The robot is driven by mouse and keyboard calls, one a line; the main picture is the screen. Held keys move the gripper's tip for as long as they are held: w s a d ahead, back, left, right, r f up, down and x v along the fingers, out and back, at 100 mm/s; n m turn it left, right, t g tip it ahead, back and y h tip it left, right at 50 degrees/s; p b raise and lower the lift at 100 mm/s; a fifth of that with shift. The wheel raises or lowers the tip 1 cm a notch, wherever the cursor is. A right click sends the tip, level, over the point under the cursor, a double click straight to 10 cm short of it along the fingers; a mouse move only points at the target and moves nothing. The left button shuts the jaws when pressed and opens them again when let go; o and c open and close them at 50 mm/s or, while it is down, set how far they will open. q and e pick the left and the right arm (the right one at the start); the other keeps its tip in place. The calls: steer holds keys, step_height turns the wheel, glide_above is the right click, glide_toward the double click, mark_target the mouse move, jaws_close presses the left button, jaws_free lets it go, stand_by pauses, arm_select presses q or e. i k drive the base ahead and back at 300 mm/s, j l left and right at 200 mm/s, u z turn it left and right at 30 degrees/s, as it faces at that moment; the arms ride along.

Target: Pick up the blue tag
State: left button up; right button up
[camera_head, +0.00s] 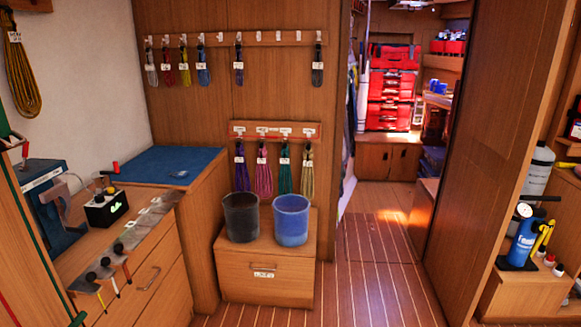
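I cannot make out a blue tag for certain. Coiled lines hang from hooks on the upper wall rail (265,38), most with small white tags. One of them is a blue coil (203,72). More coils, in purple, pink, teal and tan, hang on the lower rail (275,131), also with pale tags, too small to read. A yellow-brown coil (22,75) with a white tag hangs on the left wall. Neither of my grippers shows in this view.
A black bucket (241,218) and a blue bucket (291,220) stand on a low wooden cabinet (265,279). A counter with a metal strip (140,230) and a small black box (106,209) lies left. Striped floor is clear toward the doorway. A blue cylinder (524,240) stands right.

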mark_target(183, 173)
steer(key=i+l+u, duration=0.15)
steer(key=i, duration=0.5)
steer(key=i+l+u, duration=0.15)
steer(key=i, duration=0.55)
steer(key=i+l+u, duration=0.1)
steer(key=i+u, duration=0.15)
steer(key=u, duration=0.2)
steer(key=i+l+u, duration=0.15)
steer(key=u, duration=0.25)
steer(key=i+l+u, duration=0.25)
steer(key=u, duration=0.2)
steer(key=i+l+u, duration=0.15)
steer(key=l+u, duration=0.25)
steer(key=i+l+u, duration=0.15)
steer(key=u, duration=0.3)
steer(key=l, duration=0.1)
